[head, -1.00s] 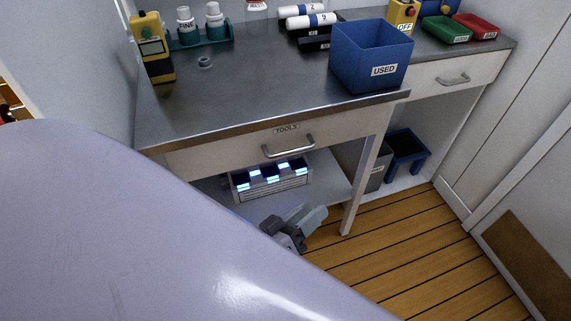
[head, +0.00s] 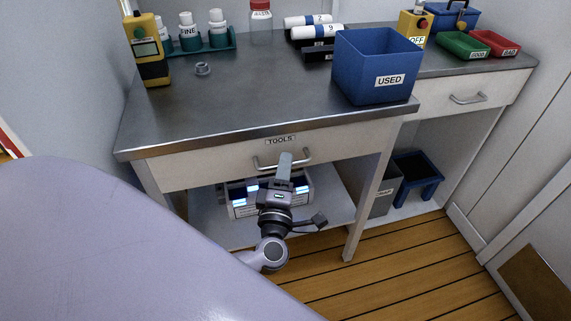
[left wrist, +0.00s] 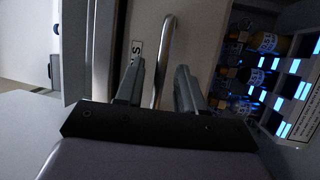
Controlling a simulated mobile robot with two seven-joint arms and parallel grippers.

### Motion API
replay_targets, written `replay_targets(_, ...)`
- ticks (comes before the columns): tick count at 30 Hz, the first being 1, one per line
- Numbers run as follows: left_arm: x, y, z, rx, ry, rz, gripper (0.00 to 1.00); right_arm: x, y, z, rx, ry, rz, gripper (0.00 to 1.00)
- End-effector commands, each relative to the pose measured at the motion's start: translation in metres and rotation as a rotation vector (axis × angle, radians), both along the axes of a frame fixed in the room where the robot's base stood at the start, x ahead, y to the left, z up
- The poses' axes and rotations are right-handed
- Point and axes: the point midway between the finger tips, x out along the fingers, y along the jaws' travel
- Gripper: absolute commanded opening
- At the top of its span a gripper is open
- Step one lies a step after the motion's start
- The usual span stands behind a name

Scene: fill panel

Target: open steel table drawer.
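The steel table (head: 250,90) has a pale drawer front (head: 205,167) labelled TOOLS under its top. The drawer looks closed. Its metal bar handle (head: 262,165) is partly hidden behind my left gripper (head: 284,162). In the left wrist view, my left gripper (left wrist: 159,76) is open, with one finger on each side of the handle (left wrist: 167,45). Gaps show between the fingers and the bar; I cannot tell how deep the bar sits between them. The drawer front also shows in the left wrist view (left wrist: 195,40). My right gripper is not in view.
A blue USED bin (head: 370,65) stands at the table's front right. A lit case (head: 240,208) sits on the shelf below the drawer. A table leg (head: 368,205) stands to the right. A second drawer (head: 490,90) is further right. Wooden floor (head: 400,270) lies clear in front.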

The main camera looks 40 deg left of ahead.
Motion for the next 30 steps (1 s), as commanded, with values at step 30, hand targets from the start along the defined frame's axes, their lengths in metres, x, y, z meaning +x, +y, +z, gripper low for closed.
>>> replay_targets(30,0.0100,0.0029,0.0024,0.000,0.003,-0.002,0.00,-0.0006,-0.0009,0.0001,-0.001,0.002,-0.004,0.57)
